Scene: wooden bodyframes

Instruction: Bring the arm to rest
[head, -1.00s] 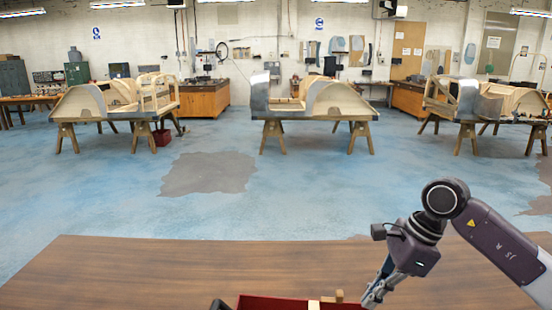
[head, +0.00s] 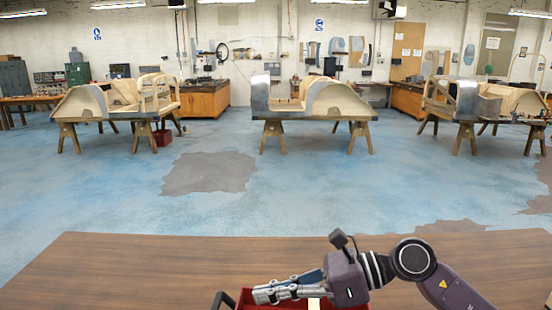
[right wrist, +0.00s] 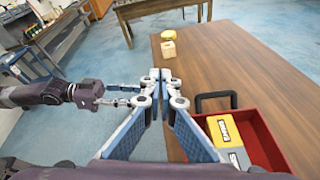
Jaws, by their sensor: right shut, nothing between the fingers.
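My right arm comes in from the right in the head view. Its gripper (head: 258,293) points left, shut and empty, in front of the red tray (head: 243,297) at the table's near edge. In the right wrist view the blue-padded fingers of my right gripper (right wrist: 161,76) meet at the tips with nothing between them. My left gripper (right wrist: 136,95) shows small at the left of that view, beside the right fingers; its jaw state is unclear. It does not show in the head view.
The red tray (right wrist: 262,135) has a black handle and holds a yellow box (right wrist: 222,128) and a grey box. On the brown table (head: 130,270), a wooden block (right wrist: 168,50) and a yellow item (right wrist: 168,34) stand farther along. Much of the tabletop is clear.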

